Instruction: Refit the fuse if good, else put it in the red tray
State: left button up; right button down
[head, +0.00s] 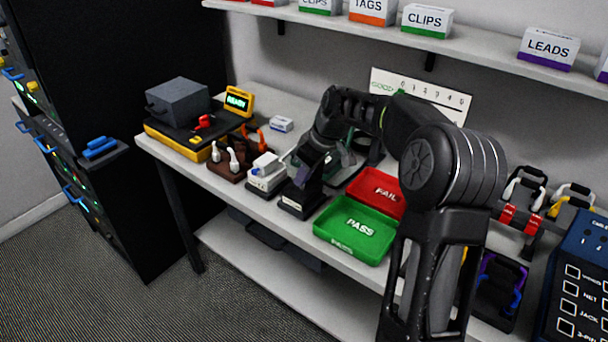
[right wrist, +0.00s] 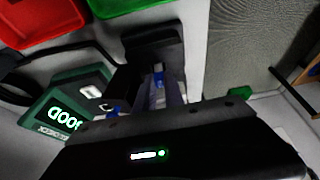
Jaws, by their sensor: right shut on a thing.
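My right gripper (head: 305,180) is shut and low over a small black block (head: 290,206) at the bench's front edge. In the right wrist view, the gripper (right wrist: 160,88) has a small blue piece at its fingertips, which I take for the fuse; most of it is hidden. I cannot tell whether it touches the block. The green tester (right wrist: 66,118) beside it shows GOOD on its lit screen. The red FAIL tray (head: 377,189) looks empty and lies behind the green PASS tray (head: 354,230). My left gripper is not in view.
A white unit with blue parts (head: 266,172) and a brown holder with white plugs (head: 228,164) stand left of the gripper. A yellow-black station (head: 185,126) reads READY. A shelf (head: 390,38) with labelled boxes runs above. Cable racks (head: 522,205) stand right.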

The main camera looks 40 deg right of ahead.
jog(key=shift+f, duration=0.15)
dwell(0.3)
jog(key=c, duration=1.3)
grip_release()
jog(key=shift+c, duration=0.2)
jog(key=shift+o, duration=0.4)
jog(key=o, duration=0.5)
jog(key=shift+c, duration=0.2)
jog(key=shift+d, duration=0.1)
jog(key=shift+r, duration=0.25)
